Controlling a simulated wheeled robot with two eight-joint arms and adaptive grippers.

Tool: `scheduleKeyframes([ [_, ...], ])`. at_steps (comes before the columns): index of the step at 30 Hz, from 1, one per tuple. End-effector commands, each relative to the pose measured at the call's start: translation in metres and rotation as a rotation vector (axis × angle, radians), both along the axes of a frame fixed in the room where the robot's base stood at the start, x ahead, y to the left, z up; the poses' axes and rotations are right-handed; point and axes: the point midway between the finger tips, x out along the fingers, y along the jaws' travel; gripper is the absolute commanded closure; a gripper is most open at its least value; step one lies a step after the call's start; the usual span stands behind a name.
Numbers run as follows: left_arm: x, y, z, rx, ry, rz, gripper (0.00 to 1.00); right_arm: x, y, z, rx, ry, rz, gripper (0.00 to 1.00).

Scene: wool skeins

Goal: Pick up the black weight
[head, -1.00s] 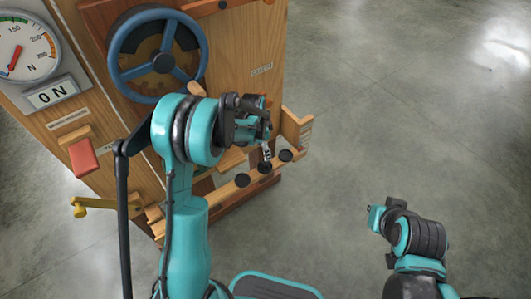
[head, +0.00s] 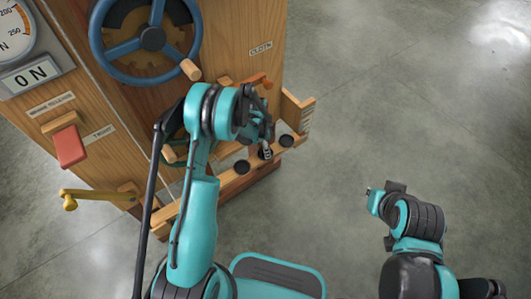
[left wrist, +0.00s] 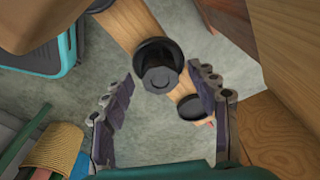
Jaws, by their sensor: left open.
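The black weight (left wrist: 160,68) stands on a dark round seat on a narrow wooden shelf (left wrist: 124,25), in the left wrist view. My left gripper is open, with its two dark fingers to either side in that view and the weight showing between their tips; I see no contact. In the head view my left gripper (head: 266,146) is over the shelf's front, partly covering the middle of three dark round pieces. My right gripper (head: 370,196) is off to the right above bare floor, away from the shelf; its jaws are too small to read.
A dark round seat (left wrist: 192,107) without a weight is beside the right finger. Grey floor (head: 400,100) is open to the right.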

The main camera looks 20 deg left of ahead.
Motion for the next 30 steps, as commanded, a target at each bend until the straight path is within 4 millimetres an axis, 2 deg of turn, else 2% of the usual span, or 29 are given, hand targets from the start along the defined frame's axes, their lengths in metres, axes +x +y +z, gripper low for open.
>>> scheduleKeyframes([
  [4,0.000,0.000,0.001,0.000,0.000,0.000,0.41,0.000,0.000,0.001,0.000,0.000,0.000,1.00],
  [5,0.000,0.000,0.001,0.000,0.000,0.000,0.43,0.000,0.000,0.001,0.000,0.000,0.000,1.00],
  [9,0.000,0.000,0.001,0.000,0.000,0.000,0.80,0.000,0.000,0.001,0.000,0.000,0.000,1.00],
  [11,0.000,0.000,0.001,0.000,0.000,0.000,0.96,0.000,0.000,0.001,0.000,0.000,0.000,1.00],
  [12,0.000,0.000,0.001,0.000,0.000,0.000,1.00,0.000,0.000,0.001,0.000,0.000,0.000,1.00],
  [23,0.000,0.000,0.006,0.000,0.000,0.000,1.00,0.000,0.000,0.004,0.000,0.000,0.000,1.00],
  [26,0.000,0.000,0.016,0.000,-0.001,0.000,1.00,0.000,0.000,0.009,0.000,0.000,0.000,1.00],
  [30,0.000,0.000,0.039,0.001,0.000,0.000,1.00,0.000,0.000,0.021,0.000,0.000,0.000,1.00],
])
